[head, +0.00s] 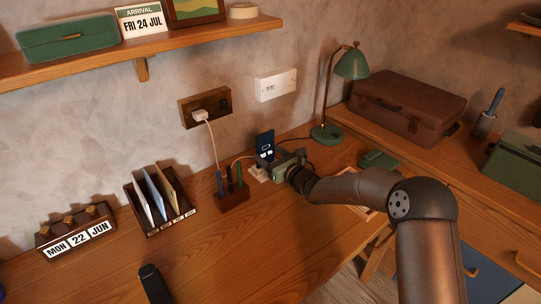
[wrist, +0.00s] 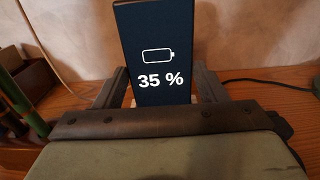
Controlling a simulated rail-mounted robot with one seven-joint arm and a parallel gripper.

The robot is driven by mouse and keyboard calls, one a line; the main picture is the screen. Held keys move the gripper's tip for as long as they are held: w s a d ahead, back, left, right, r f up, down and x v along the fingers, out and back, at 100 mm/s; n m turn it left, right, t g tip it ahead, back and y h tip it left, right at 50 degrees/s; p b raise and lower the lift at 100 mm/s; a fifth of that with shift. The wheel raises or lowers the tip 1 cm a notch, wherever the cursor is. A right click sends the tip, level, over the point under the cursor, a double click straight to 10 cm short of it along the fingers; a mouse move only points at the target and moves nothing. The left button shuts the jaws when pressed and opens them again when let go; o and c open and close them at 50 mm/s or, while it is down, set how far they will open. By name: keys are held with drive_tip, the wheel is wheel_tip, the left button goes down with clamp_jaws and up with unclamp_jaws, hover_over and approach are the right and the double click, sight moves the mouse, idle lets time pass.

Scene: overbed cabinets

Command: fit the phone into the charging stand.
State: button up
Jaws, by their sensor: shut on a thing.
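The phone (wrist: 160,45) is dark and upright in the wrist view, its screen showing a battery symbol and "35 %". In the head view the phone (head: 265,145) stands near the wall, left of the lamp. My gripper (head: 277,162) is shut on the phone's lower part, with a finger at each side in the wrist view (wrist: 162,92). A small pale block, seemingly the charging stand (head: 258,172), shows at the gripper's left. It is mostly hidden by my gripper, so I cannot tell how fully the phone sits in it.
A pen holder (head: 232,198) stands close at the left. A letter rack (head: 160,202) and calendar block (head: 76,236) are farther left. A green lamp (head: 327,132) stands to the right. A cable runs from the wall plug (head: 200,115). The front desk top is mostly clear.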

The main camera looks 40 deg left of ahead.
drive_tip(key=shift+f, duration=0.15)
drive_tip(key=o, duration=1.1)
drive_tip(key=shift+o, duration=0.2)
drive_tip(key=shift+d, duration=0.1)
drive_tip(key=v, duration=1.7)
drive_tip(key=shift+s+d+b, duration=0.1)
drive_tip(key=shift+s+b, duration=0.05)
drive_tip(key=shift+b, duration=0.25)
